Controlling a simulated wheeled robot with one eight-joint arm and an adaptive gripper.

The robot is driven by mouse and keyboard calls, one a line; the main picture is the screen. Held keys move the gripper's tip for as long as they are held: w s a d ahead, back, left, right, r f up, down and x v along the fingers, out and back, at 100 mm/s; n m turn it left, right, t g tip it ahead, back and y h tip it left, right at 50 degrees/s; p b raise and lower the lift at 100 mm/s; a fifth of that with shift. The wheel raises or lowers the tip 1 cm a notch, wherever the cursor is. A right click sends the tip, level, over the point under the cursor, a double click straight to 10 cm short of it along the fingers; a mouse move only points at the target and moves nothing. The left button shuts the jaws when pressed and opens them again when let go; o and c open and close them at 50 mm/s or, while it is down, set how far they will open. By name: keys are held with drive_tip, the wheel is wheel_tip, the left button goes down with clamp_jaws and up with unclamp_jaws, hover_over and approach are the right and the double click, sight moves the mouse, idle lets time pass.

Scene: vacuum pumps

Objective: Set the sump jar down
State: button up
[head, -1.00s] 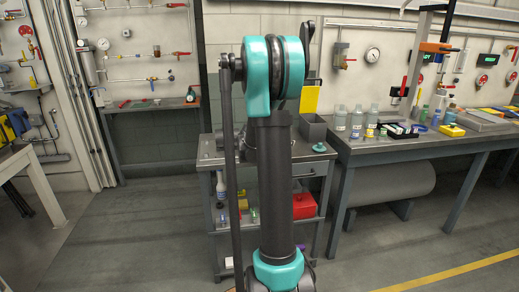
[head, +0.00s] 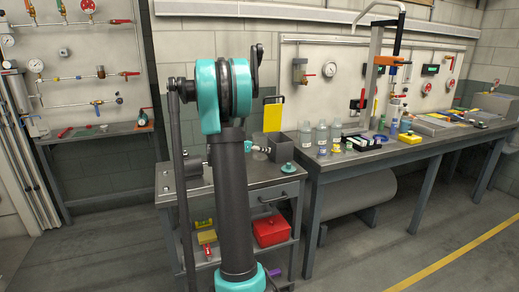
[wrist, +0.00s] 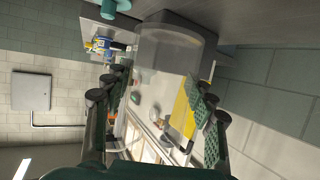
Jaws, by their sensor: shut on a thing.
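The sump jar (wrist: 172,58) is a clear, see-through vessel in the wrist view. It lies between the two fingers of my gripper (wrist: 158,118), which is shut on it. The jar's wide end is toward the top of the picture, and things behind show through its wall. In the head view my arm stands in front of a grey cart (head: 284,184), and I cannot clearly make out the gripper there. Whether the jar touches any surface is not clear.
On the cart are a yellow panel (head: 272,116), a grey open box (head: 283,146) and a small teal part (head: 286,168). A red box (head: 270,231) sits on its lower shelf. A long workbench (head: 345,158) with bottles stands right of it. Floor is free in front.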

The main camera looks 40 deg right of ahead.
sight(260, 158)
drive_tip(key=shift+f, duration=2.45)
drive_tip(key=shift+f, duration=0.1)
drive_tip(key=shift+f, duration=0.65)
drive_tip(key=shift+f, duration=0.25)
drive_tip(key=o, duration=1.4)
drive_tip(key=v, duration=1.2)
drive_tip(key=shift+c, duration=0.3)
